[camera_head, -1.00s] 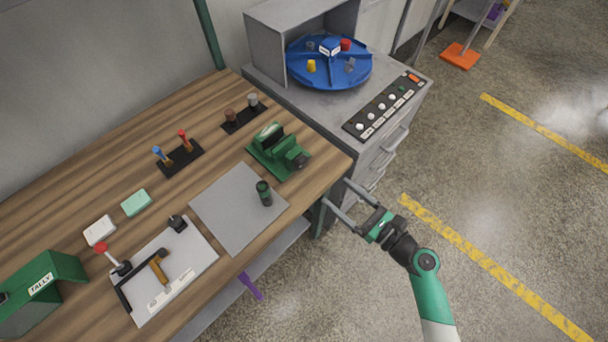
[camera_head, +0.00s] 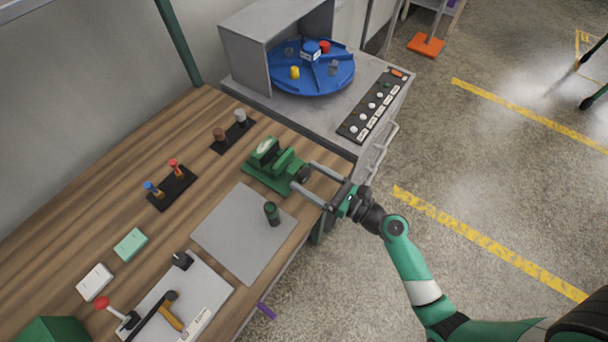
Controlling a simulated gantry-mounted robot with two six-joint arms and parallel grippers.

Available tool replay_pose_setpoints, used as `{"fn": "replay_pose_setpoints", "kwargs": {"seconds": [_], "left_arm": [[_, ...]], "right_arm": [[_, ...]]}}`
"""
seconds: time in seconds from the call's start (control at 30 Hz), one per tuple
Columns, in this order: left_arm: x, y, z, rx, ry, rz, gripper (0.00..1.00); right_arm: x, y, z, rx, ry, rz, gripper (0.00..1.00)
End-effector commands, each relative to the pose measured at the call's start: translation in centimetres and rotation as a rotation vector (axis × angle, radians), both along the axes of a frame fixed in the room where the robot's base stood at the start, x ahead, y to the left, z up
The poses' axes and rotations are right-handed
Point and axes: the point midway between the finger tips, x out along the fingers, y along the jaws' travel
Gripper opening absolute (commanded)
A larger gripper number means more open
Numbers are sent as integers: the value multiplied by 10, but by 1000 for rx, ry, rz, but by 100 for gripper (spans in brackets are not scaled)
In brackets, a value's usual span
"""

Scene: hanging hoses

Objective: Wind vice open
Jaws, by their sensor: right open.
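The green vice (camera_head: 270,166) stands near the right front edge of the wooden bench, beside the grey mat. Its dark round handle end (camera_head: 303,174) faces right, toward the bench edge. My right gripper (camera_head: 302,175) comes in from the right with its two long grey fingers spread open. The fingertips lie on either side of the handle end. I cannot tell whether they touch it. My left gripper is out of view.
A dark green cylinder (camera_head: 271,213) stands on the grey mat (camera_head: 237,238) just left of my right gripper. The grey cabinet with a blue turntable (camera_head: 322,84) and a button panel (camera_head: 374,108) stands behind. Open floor lies right.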

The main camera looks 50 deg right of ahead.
Motion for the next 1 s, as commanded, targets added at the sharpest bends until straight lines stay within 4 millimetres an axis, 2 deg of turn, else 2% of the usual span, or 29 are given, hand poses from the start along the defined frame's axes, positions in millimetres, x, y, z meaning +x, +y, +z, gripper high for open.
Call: {"fn": "replay_pose_setpoints", "kwargs": {"seconds": [0.07, 0.53, 0.57, 1.0], "left_arm": [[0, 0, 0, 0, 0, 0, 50], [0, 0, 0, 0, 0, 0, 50], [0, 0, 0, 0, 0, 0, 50], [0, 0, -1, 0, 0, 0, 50]], "right_arm": [[0, 0, 0, 0, 0, 0, 86], [0, 0, 0, 0, 0, 0, 3], [0, 0, 0, 0, 0, 0, 0], [0, 0, 0, -93, -12, 0, 0]]}}
